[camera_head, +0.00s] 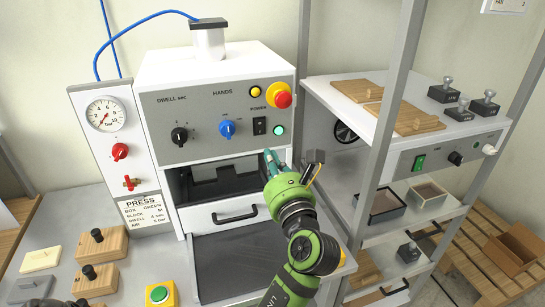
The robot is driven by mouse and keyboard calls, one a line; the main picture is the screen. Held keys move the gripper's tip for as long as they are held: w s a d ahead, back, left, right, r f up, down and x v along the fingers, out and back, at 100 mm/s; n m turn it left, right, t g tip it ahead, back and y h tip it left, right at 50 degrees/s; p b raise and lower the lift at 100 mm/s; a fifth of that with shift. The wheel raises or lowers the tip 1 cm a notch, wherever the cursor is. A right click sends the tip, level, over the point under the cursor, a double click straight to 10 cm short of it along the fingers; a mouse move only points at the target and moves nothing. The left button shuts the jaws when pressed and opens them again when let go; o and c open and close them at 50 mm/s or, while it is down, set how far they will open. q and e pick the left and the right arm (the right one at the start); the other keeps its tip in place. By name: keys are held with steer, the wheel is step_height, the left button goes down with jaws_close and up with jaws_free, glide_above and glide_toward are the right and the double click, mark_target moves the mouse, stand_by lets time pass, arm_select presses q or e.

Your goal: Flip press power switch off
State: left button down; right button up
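The POWER switch (259,126) is a small black rocker on the grey front panel of the press (205,115), under the word POWER. A pale green lamp (279,130) sits just right of it. The rocker's position is too small to tell. My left gripper (270,161) is in front of the press, below the switch and lamp and apart from the switch in the picture. Its teal finger parts point up toward the panel. I cannot tell whether they are open or shut. My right gripper is out of view.
A red emergency button (283,100) with a yellow base, a blue knob (227,129) and a black knob (179,136) are on the same panel. A grey shelf post (385,150) stands to the right. Wooden blocks (101,243) and a green button box (160,294) are at lower left.

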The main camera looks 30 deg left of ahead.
mark_target(254, 122)
arm_select(q)
steer(key=p+x, duration=0.3)
steer(key=x, duration=0.7)
steer(key=shift+a, duration=0.2)
steer(key=shift+w, duration=0.1)
